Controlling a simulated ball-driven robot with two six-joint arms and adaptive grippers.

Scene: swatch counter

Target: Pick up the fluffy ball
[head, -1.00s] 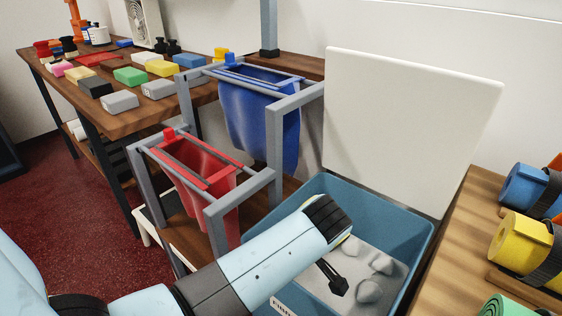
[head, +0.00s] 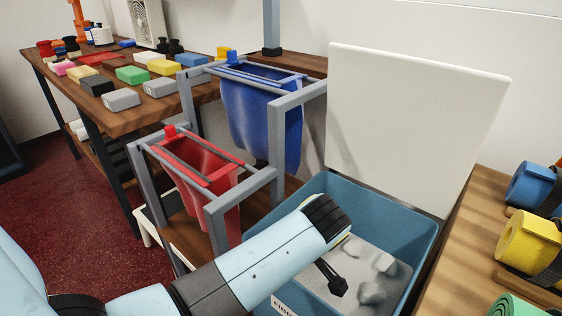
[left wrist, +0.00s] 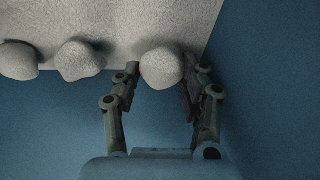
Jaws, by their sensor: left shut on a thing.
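A pale, rounded fluffy ball (left wrist: 161,68) sits between the two fingers of my left gripper (left wrist: 160,82) in the left wrist view. The fingers are closed on its sides. Two more pale lumps, one round (left wrist: 18,60) and one more angular (left wrist: 80,61), lie to its left, apart from the fingers. In the head view my left gripper (head: 333,281) reaches down into a blue bin (head: 412,215), low over its pale floor. I cannot make out the held ball clearly there. My right gripper is not in view.
The bin's white lid (head: 415,125) stands open behind it. A frame with a red bag (head: 205,170) and a blue bag (head: 262,120) stands left. A wooden counter with a yellow roll (head: 528,243) is at the right. A table of coloured blocks (head: 130,75) is farther back.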

